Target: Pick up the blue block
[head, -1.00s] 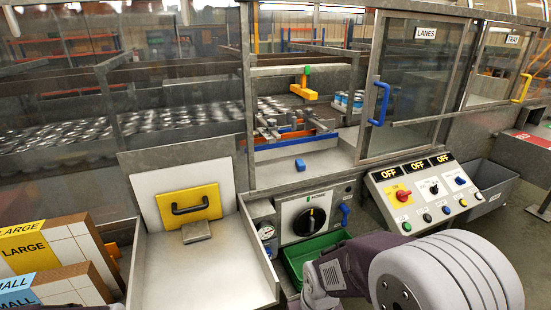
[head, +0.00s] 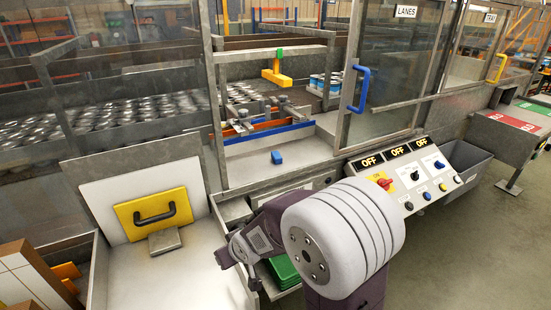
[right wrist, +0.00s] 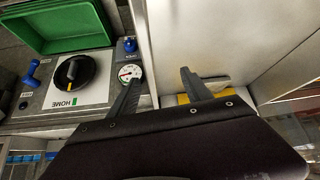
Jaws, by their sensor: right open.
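The small blue block (head: 277,157) lies on the light ledge in front of the open bay, below the blue and orange rails, in the head view. My right arm reaches in from the bottom of the head view, below and in front of the block, and does not touch it. My right gripper (right wrist: 158,88) shows in the right wrist view with its two dark fingers apart and nothing between them. The block is not visible in the right wrist view. My left gripper is not in view.
A yellow plate with a black handle (head: 153,214) leans in the grey chute at left. A sliding door with a blue handle (head: 359,90) stands right of the bay. A control panel (head: 406,178) and a green bin (right wrist: 65,24) are near my right arm.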

